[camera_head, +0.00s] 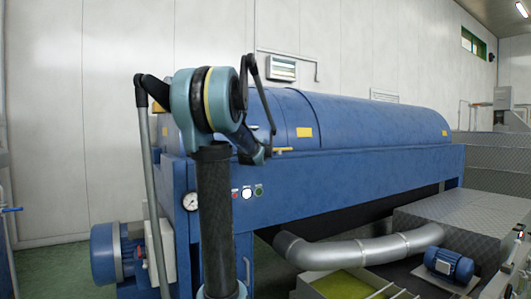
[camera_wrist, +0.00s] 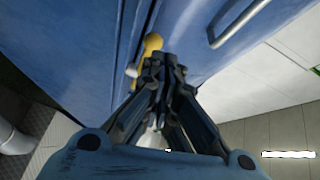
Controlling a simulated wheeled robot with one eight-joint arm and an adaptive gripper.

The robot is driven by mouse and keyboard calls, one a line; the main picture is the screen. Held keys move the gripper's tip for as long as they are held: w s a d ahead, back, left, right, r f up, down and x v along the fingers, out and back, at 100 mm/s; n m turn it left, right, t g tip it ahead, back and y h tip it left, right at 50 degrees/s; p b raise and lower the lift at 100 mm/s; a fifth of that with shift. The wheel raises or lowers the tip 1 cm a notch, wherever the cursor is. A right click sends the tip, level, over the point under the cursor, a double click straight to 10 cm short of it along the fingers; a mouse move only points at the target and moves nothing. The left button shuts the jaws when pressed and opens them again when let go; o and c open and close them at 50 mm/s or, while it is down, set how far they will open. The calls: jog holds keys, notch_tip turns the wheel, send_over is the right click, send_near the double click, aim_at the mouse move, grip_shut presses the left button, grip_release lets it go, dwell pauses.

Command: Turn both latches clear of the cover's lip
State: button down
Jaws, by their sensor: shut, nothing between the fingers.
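The long blue machine's rounded cover (camera_head: 370,118) is down on its blue body (camera_head: 350,165). A yellow latch handle (camera_head: 284,150) lies roughly level at the lower edge of the cover, just right of my gripper (camera_head: 262,153). In the wrist view the yellow latch (camera_wrist: 152,44) shows its rounded end right beyond the fingertips of my gripper (camera_wrist: 162,62). The fingers are together and empty, and partly hide the latch. I cannot tell whether they touch it, or whether it overlaps the lip. I cannot make out a second latch in either view.
A grey bar handle (camera_wrist: 238,22) is on the blue surface near the latch. The body carries a gauge (camera_head: 190,201) and push buttons (camera_head: 247,193). A blue motor (camera_head: 107,252) stands low left, and a silver duct (camera_head: 360,250) runs low right.

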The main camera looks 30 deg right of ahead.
jog(key=shift+s+a, duration=0.15)
jog(key=shift+a, duration=1)
jog(key=s+a+f+n+g+y, duration=0.1)
jog(key=s+a+f+n+y, duration=0.2)
jog(key=a, duration=0.5)
jog(key=s+a+f+n+y, duration=0.2)
jog(key=a+f+n, duration=0.25)
jog(key=a, duration=0.35)
jog(key=s+a+f+n+g+y, duration=0.1)
jog(key=s+a+f+n+y, duration=0.15)
jog(key=a+f, duration=0.4)
jog(key=s+a+f+n+g+y, duration=0.35)
jog(key=s+a+f+n, duration=0.25)
jog(key=s+a+f, duration=0.5)
jog(key=s+a+f+n+g+h, duration=0.1)
jog(key=s+f+n+g, duration=0.2)
jog(key=s+f, duration=0.4)
jog(key=s+a+f+n+g+h, duration=0.1)
jog(key=s+f, duration=0.7)
jog(key=s, duration=0.8)
jog(key=a+n+g, duration=0.1)
jog(key=n+g, duration=0.1)
jog(key=g, duration=0.1)
jog(key=shift+a+f, duration=0.25)
